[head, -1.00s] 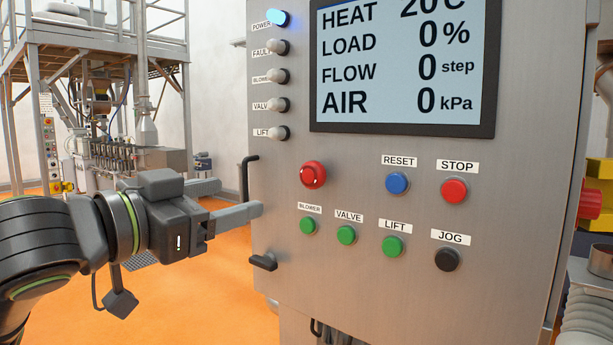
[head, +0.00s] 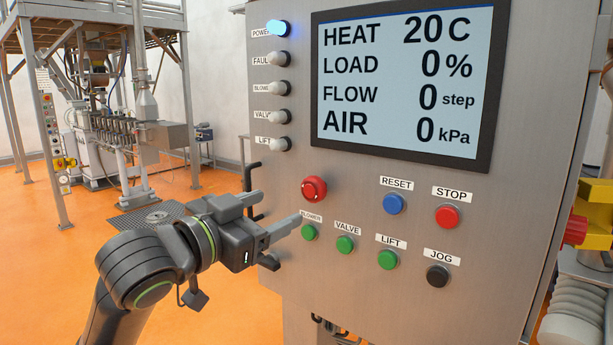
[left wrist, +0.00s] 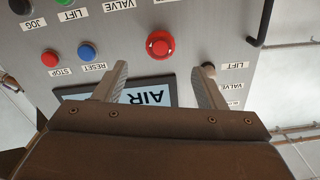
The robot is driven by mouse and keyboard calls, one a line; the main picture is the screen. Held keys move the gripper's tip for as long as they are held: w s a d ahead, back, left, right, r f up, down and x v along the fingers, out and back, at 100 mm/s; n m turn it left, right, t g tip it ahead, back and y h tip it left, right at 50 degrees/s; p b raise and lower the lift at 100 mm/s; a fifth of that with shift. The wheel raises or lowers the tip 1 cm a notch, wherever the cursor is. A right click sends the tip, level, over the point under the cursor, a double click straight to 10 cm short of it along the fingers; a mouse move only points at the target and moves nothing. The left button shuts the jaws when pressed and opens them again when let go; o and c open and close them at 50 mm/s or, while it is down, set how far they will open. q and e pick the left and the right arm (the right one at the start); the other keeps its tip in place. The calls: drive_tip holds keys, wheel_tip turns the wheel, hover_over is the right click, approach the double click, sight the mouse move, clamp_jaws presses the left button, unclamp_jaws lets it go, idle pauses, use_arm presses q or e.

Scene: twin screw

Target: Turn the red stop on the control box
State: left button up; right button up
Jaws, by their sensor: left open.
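The red stop (head: 314,189) is a round mushroom knob with small white marks, on the grey control box (head: 400,300) below the lamp column. It also shows in the left wrist view (left wrist: 160,45), beyond and between the fingertips. My left gripper (head: 280,207) is open and empty, just left of the knob and lower in the head view. Its fingers point toward the panel; in the left wrist view (left wrist: 163,76) they look apart from the knob. A flatter red button labelled STOP (head: 447,216) sits at the right. My right gripper is out of view.
Green buttons BLOWER (head: 309,232), VALVE (head: 345,245) and LIFT (head: 387,259) lie close below the knob. A blue RESET button (head: 395,203) and black JOG button (head: 437,276) are further right. A display (head: 400,85) is above. A black door handle (head: 254,190) stands at the box's left edge.

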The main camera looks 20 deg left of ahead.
sight(308, 193)
use_arm(q)
drive_tip(key=p+x, duration=0.3)
drive_tip(key=x, duration=0.5)
drive_tip(key=shift+w+d, duration=0.15)
drive_tip(key=shift+w, duration=0.2)
drive_tip(key=shift+w+d+f, duration=0.1)
drive_tip(key=shift+w+d, duration=0.05)
drive_tip(key=shift+w, duration=0.35)
